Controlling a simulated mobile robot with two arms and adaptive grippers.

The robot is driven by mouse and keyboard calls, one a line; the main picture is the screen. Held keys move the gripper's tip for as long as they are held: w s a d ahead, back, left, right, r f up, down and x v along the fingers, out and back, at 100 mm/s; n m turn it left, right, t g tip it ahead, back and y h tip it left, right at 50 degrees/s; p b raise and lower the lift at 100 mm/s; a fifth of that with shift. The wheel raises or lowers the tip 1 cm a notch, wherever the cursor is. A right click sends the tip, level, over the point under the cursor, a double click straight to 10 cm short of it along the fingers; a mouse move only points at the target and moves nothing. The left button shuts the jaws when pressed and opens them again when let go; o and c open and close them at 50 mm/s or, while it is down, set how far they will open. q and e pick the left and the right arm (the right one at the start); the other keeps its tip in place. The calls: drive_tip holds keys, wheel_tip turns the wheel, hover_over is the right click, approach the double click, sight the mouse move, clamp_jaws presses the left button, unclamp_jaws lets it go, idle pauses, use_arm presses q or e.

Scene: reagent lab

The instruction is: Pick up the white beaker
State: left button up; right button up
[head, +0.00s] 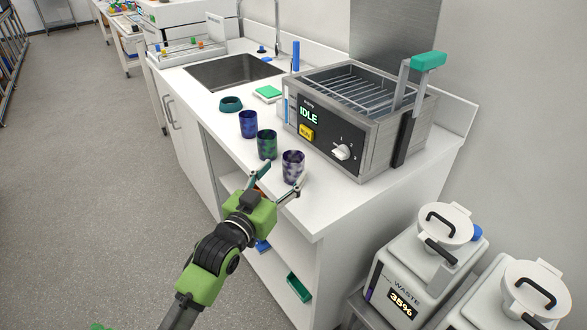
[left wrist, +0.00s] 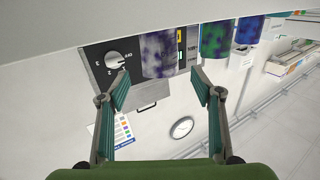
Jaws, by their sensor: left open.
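The white beaker (head: 293,167) is mottled white and dark purple. In the left wrist view the beaker (left wrist: 159,54) appears beyond and between the open fingertips (left wrist: 160,82). The fingers look clear of it, though the exact gap cannot be told.
A green-mottled cup (head: 267,145) stands close behind the beaker, and a blue cup (head: 248,124) farther back. A heater reading IDLE (head: 352,122) stands to the right. A dark green dish (head: 231,104) and a sink (head: 234,72) lie beyond. Waste units (head: 407,284) stand at lower right.

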sight(288, 167)
use_arm(q)
drive_tip(key=shift+p+x, duration=0.4)
drive_tip(key=shift+x, duration=2.95)
drive_tip(key=shift+f, duration=0.1)
drive_tip(key=c, duration=1.2)
